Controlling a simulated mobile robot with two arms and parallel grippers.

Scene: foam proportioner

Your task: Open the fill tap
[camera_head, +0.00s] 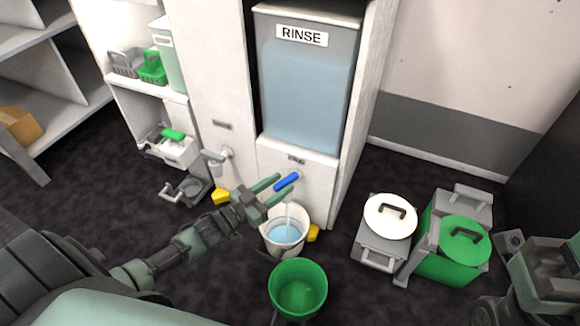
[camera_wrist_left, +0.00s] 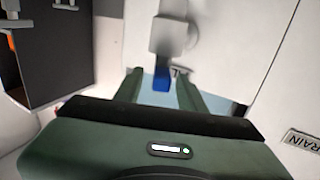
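The fill tap with its blue handle (camera_head: 287,181) sits on the white panel under the small label (camera_head: 297,160). A thin pale stream runs below it into a white bucket (camera_head: 285,250) holding light blue water. My left gripper (camera_head: 276,187) is at the handle with its fingers apart. In the left wrist view the blue handle (camera_wrist_left: 162,82) shows between the two fingertips (camera_wrist_left: 160,85), with gaps on both sides, below a blurred grey tap body (camera_wrist_left: 172,34). My right arm's end (camera_head: 545,268) is at the lower right; its fingers cannot be made out.
A second, grey tap (camera_head: 216,156) is on the panel to the left. The RINSE tank (camera_head: 307,85) is above. A green bucket (camera_head: 298,289) stands in front, with a white-lidded container (camera_head: 388,217) and a green-lidded container (camera_head: 464,243) at right. Yellow blocks flank the white bucket.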

